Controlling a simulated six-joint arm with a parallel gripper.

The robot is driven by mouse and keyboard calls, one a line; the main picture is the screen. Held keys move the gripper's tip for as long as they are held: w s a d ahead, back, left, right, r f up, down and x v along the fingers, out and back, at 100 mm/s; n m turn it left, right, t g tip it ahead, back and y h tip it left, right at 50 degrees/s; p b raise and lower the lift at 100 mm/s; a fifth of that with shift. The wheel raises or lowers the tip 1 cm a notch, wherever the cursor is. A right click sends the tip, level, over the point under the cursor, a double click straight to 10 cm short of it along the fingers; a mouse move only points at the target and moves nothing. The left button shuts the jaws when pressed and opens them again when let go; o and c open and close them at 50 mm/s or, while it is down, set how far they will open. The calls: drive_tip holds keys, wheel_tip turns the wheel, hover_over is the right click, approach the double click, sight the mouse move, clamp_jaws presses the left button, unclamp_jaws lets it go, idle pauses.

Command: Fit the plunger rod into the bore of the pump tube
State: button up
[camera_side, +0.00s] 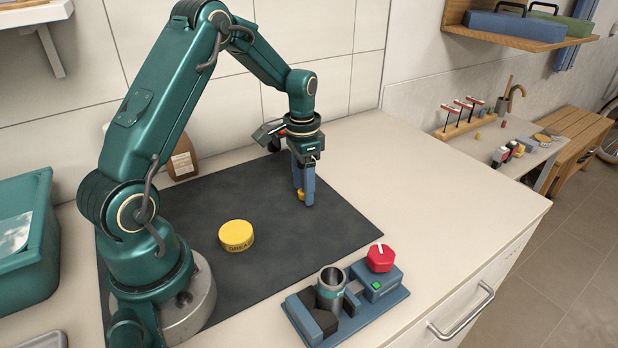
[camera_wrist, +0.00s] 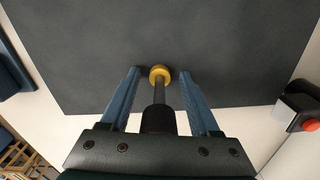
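The pump tube (camera_side: 331,291) is a metal cylinder standing upright with its open bore facing up, in a blue-grey fixture (camera_side: 372,318) at the bottom of the side view. My gripper (camera_side: 303,200) points down over the dark mat, behind and left of the tube. In the wrist view, the plunger rod (camera_wrist: 159,96) lies between the two blue fingers of my gripper (camera_wrist: 159,75). It has a black thick part near the palm and a yellow end (camera_wrist: 160,70) near the fingertips. Gaps show on both sides of it, so the fingers look open around it.
A yellow round tin (camera_side: 236,236) sits on the dark mat (camera_side: 335,240), left of my gripper. A red knob (camera_side: 381,257) and green button are on the fixture beside the tube.

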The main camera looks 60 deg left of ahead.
wheel_tip(320, 180, up, 12)
drive_tip(key=shift+r, duration=0.1)
drive_tip(key=s+d+r+t, duration=0.3)
drive_tip(key=s+d+r, duration=0.2)
drive_tip(key=s+d, duration=0.3)
drive_tip(key=s+d+f+n+t, duration=0.1)
drive_tip(key=s+d+f+t, duration=0.1)
drive_tip(key=s+d, duration=0.4)
drive_tip(key=shift+s+d+n+t, duration=0.3)
drive_tip(key=shift+s+n, duration=0.1)
drive_tip(key=shift+s, duration=0.1)
idle(0.8)
drive_tip(key=shift+o, duration=0.4)
